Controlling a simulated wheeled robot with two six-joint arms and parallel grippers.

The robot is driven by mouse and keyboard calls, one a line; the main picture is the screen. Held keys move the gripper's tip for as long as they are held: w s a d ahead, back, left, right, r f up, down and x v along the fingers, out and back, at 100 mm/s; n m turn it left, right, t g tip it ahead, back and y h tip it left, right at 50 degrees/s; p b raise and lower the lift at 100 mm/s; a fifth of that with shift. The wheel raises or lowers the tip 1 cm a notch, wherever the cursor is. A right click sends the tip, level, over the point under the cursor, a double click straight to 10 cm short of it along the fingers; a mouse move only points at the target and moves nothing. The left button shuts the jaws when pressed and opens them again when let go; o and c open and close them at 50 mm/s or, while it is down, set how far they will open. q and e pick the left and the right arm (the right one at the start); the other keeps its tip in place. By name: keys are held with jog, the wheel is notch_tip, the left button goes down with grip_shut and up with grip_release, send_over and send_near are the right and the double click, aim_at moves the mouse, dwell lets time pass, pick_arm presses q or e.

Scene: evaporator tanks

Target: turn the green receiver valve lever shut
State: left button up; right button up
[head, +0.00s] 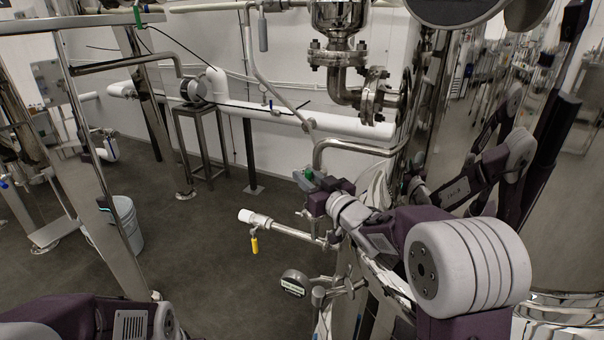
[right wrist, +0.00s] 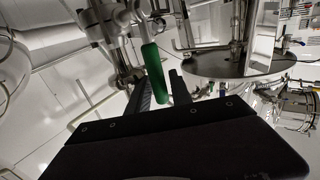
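The green receiver valve lever (right wrist: 154,72) hangs down from metal pipe fittings in the right wrist view. Its lower end lies between the two dark fingers of my right gripper (right wrist: 160,93) in that picture. The fingers stand apart, and I cannot tell whether either touches the lever. In the head view a small piece of the green lever (head: 308,173) shows just beyond my right gripper (head: 316,190), which hides most of the valve. My left gripper is out of view; only part of my left arm shows at the bottom left.
A pipe with a yellow-handled valve (head: 254,244) and a round gauge (head: 295,283) sit below and left of my right gripper. A large shiny tank (head: 455,140) stands close on the right. A white bucket (head: 125,228) is at left; the middle floor is clear.

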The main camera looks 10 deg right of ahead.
jog(key=shift+x, duration=1.2)
grip_shut()
dwell(0.5)
